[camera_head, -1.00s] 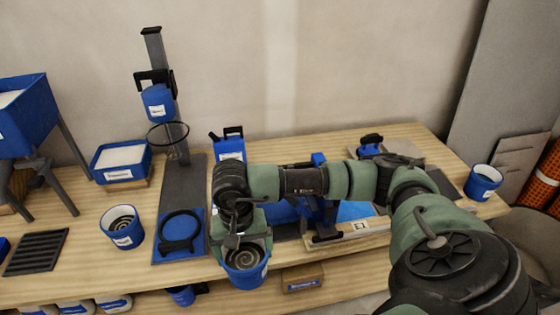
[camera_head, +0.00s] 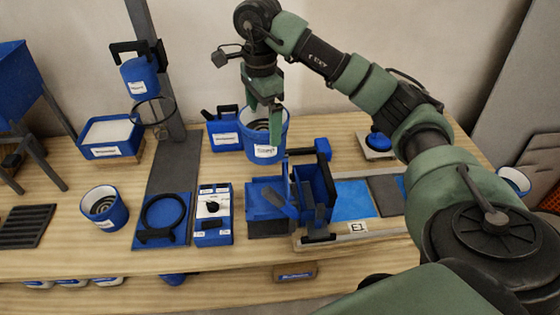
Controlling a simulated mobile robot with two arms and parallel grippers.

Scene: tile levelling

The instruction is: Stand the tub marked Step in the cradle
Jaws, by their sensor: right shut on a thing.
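A blue tub (camera_head: 266,154) with a white label and spiral-patterned contents is in my right gripper (camera_head: 266,120). The gripper is shut on it, and it appears upright above the back of the bench. I cannot read its label surely. A similar blue tub (camera_head: 104,218) stands at the left, and another (camera_head: 513,180) at the far right; their labels are unreadable. A blue plate with a dark ring (camera_head: 165,214) lies at the foot of the tall stand; I cannot tell whether this is the cradle. My left gripper is not in view.
The tall grey stand (camera_head: 170,110) holds a blue canister (camera_head: 140,76) above a hoop. A blue box with a dial (camera_head: 213,215), a blue fixture (camera_head: 290,200) and a shallow blue bin (camera_head: 110,136) crowd the bench. Bare wood shows around the left tub.

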